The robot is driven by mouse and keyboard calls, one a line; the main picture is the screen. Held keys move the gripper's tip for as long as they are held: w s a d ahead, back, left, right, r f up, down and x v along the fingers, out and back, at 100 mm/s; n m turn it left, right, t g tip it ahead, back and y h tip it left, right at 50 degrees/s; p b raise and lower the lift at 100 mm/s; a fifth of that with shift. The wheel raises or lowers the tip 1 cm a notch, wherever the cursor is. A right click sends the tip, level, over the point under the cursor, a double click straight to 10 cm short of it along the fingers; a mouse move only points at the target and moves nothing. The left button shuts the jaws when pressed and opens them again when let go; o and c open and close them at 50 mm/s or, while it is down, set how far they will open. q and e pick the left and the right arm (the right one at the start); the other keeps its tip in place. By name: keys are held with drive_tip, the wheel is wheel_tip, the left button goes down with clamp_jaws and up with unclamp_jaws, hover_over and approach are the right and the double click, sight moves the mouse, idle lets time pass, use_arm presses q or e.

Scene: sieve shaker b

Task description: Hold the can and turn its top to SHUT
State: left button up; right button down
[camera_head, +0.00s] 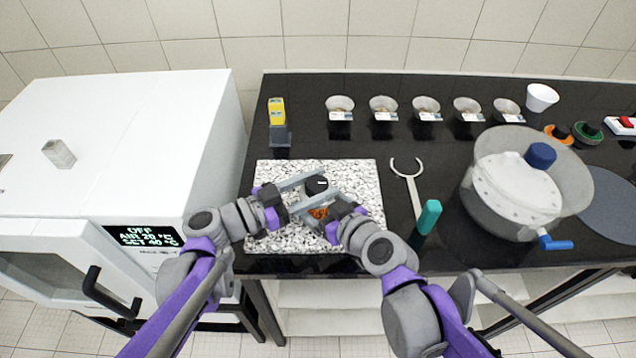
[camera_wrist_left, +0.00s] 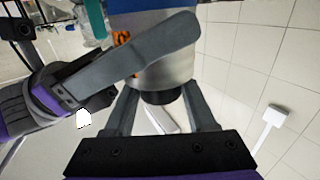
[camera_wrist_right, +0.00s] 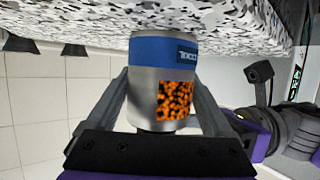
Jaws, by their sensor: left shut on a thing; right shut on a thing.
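The can stands upright on the speckled slab (camera_head: 268,225). Its silver body with an orange-spotted window (camera_head: 318,213) shows between the fingers in the head view; the body (camera_wrist_right: 145,88) and its blue lettered band (camera_wrist_right: 150,52) fill the middle of the right wrist view. The can's black top (camera_head: 316,186) carries a white mark; it also shows in the left wrist view (camera_wrist_left: 160,97). My left gripper (camera_head: 320,184) is shut on the top, one finger on each side. My right gripper (camera_head: 313,203) is shut on the can's body below. The SHUT label is not readable.
A white oven (camera_head: 120,120) stands left. A fork-like tool (camera_head: 411,185), a teal handle (camera_head: 428,218) and a clear pot (camera_head: 525,185) are right. Several small bowls line the back.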

use_arm(q)
drive_tip(key=shift+m+g, duration=0.3)
drive_tip(key=shift+g, duration=0.2)
drive_tip(key=o, duration=1.4)
drive_tip(key=shift+c, duration=0.2)
drive_tip(key=v, duration=1.2)
drive_tip(key=shift+f, duration=0.2)
